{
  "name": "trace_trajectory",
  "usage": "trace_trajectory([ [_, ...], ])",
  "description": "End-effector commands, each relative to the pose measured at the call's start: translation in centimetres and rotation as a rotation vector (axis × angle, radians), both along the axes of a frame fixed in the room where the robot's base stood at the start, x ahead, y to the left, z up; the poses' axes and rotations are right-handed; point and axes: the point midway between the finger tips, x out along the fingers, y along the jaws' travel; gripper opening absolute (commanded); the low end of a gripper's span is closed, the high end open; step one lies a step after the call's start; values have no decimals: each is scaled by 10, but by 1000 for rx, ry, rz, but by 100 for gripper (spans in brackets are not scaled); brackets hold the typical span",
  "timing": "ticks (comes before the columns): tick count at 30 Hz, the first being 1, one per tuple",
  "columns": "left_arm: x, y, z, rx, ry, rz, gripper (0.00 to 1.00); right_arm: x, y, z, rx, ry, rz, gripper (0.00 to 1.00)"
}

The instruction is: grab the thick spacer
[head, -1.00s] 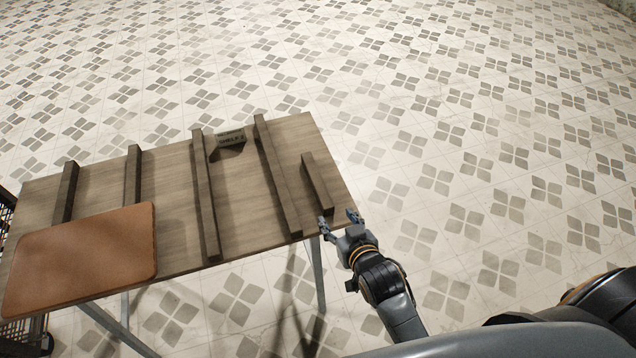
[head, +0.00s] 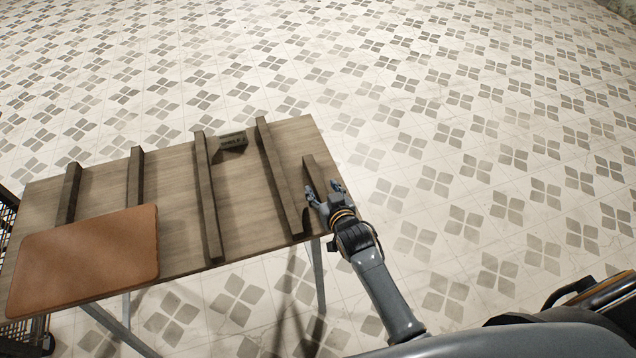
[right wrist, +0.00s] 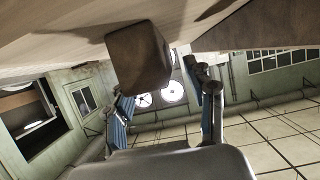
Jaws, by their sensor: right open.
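A short, thick, dark wooden bar (head: 315,171), which I take to be the thick spacer, lies near the right end of the wooden table. My right gripper (head: 324,190) is open at its near end, with one finger to each side in the head view. In the right wrist view the bar's square end (right wrist: 138,57) shows ahead of the open right gripper (right wrist: 165,92), nearer the left finger. I see no grip on it. The gripper hides the bar's near end in the head view. My left gripper is not in view.
Several longer wooden strips cross the table (head: 170,215), the closest (head: 279,175) just left of the bar. A dark angular block (head: 230,143) sits at the back edge. A brown board (head: 85,258) lies at front left. Floor right of the table is clear.

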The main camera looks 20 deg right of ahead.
Motion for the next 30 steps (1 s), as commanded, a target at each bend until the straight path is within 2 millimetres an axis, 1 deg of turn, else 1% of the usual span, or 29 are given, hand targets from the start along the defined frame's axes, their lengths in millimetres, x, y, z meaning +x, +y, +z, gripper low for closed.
trace_trajectory([
  [1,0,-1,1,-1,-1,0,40,7,0,-1,0,-1,0,55],
  [3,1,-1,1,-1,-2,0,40,14,0,-5,-1,-1,-1,55],
  [6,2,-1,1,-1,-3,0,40,19,0,-8,-1,0,-1,55],
  [14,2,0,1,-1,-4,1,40,21,1,-9,-1,-1,-1,55],
  [17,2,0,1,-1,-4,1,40,21,1,-9,0,-1,-1,36],
  [18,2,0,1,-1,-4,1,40,21,1,-9,0,0,-1,28],
  [20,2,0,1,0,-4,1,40,21,1,-9,0,0,0,16],
  [21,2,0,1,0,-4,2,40,21,1,-9,0,0,0,8],
  [22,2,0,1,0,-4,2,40,21,1,-9,0,0,0,2],
  [23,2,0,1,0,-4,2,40,21,1,-9,0,0,0,0],
  [30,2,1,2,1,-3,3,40,21,1,-8,0,-1,0,0],
])
